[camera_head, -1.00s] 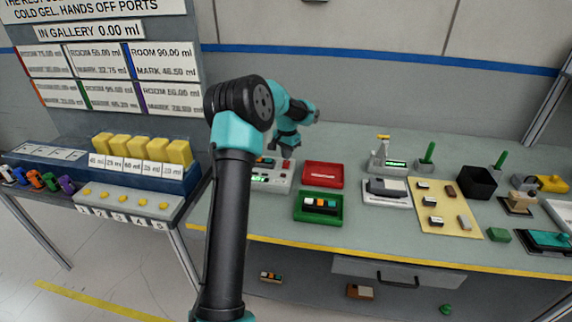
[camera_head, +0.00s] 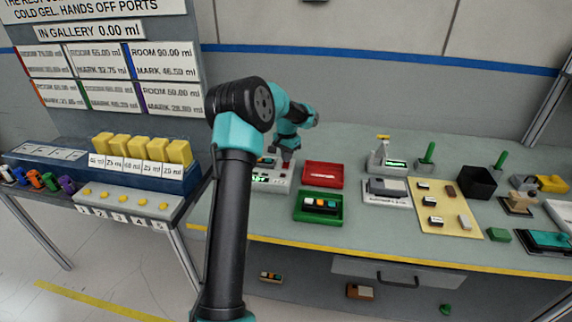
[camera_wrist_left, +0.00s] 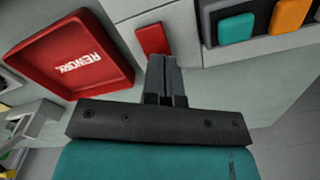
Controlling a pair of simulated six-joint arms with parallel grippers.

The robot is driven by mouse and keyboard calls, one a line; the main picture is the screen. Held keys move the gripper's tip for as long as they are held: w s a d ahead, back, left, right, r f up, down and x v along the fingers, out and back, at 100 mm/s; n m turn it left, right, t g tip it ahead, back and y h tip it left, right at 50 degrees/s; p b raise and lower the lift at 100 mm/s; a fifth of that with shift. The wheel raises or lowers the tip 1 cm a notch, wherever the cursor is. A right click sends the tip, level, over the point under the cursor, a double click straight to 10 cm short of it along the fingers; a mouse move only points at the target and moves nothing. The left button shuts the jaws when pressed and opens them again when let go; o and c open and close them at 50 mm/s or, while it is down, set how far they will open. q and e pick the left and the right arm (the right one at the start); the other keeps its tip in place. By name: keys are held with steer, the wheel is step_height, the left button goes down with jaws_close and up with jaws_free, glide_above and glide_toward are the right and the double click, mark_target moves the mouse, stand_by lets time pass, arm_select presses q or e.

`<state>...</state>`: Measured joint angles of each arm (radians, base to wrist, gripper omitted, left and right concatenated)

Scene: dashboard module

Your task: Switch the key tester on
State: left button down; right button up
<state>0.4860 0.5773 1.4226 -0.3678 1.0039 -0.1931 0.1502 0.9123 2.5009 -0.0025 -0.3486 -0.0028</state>
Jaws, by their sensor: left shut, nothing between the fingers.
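The key tester (camera_head: 276,187) is a pale grey box on the bench, partly hidden behind my left arm. Its green-lit display (camera_head: 261,178) shows, but its text is too small to read. My left gripper (camera_head: 287,157) points down over the tester's back right part, shut and empty. In the left wrist view the shut fingertips (camera_wrist_left: 164,62) are at the near edge of a red button (camera_wrist_left: 152,38) on the tester (camera_wrist_left: 130,32). I cannot tell whether they touch it. A teal key (camera_wrist_left: 236,27) and an orange key (camera_wrist_left: 289,13) sit in the tester's dark slot. My right gripper is not in view.
A red REWORK tray (camera_head: 323,187) stands right of the tester, with a green tray (camera_head: 300,217) holding several keys in front. A grey device (camera_head: 387,187) and a tan board (camera_head: 455,225) lie further right. The bench's front strip (camera_head: 330,252) is clear.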

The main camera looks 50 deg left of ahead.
arm_select(q)
steer(key=shift+f, duration=0.45)
stand_by(0.3)
steer(key=shift+r, duration=0.1)
steer(key=shift+r, duration=3.45)
